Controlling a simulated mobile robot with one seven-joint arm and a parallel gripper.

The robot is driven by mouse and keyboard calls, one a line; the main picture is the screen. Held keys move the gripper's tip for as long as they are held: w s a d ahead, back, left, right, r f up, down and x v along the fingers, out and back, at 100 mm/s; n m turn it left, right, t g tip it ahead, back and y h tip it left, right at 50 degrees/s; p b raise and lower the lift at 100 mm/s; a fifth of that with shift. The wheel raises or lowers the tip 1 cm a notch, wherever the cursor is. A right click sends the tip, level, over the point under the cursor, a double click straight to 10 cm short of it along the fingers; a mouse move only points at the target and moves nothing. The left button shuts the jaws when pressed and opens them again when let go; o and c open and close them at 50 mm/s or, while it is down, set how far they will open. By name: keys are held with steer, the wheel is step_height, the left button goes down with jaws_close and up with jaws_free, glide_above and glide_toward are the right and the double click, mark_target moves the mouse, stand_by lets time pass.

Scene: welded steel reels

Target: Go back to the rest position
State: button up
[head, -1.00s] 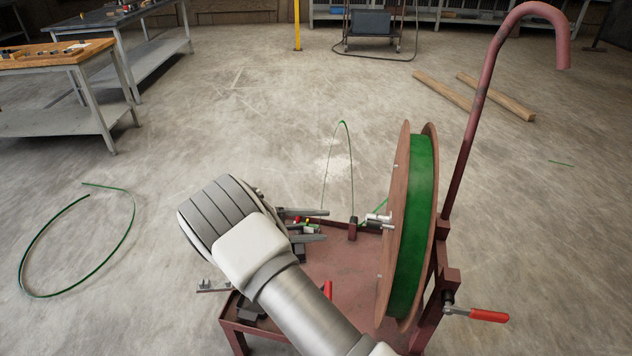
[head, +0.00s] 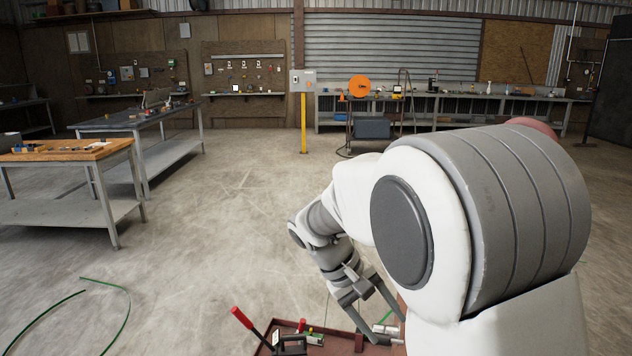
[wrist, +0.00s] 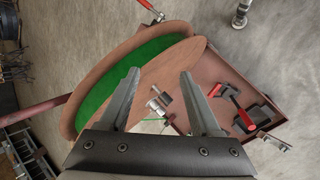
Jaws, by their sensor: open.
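My gripper (head: 386,322) hangs low in front of my large arm link in the head view, over the red steel cart. In the wrist view my gripper (wrist: 160,73) is open, with nothing between its fingers. Beyond them is the reel, with a brown flange (wrist: 165,75) and green band (wrist: 97,88). A metal hub fitting (wrist: 158,103) shows between the fingers. In the head view my arm hides most of the reel. I cannot tell how far the fingers are from it.
The cart tray (wrist: 222,70) carries a red-handled tool (wrist: 243,120). A wooden-topped bench (head: 75,152) and a dark-topped bench (head: 130,121) stand at left. A loose green strip (head: 125,318) lies on the floor. A yellow post (head: 303,123) stands farther back. The middle floor is clear.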

steer(key=s+d+r+m+t+y, duration=0.1)
steer(key=s+r+m+t+y, duration=0.2)
steer(key=s, duration=0.7)
steer(key=s+d+r+t+y, duration=0.1)
steer(key=s+r+t+y, duration=0.3)
steer(key=s, duration=0.5)
step_height(320, 180, up, 15)
steer(key=p, duration=1.4)
steer(key=shift+w+g, duration=0.15)
steer(key=shift+g, duration=0.25)
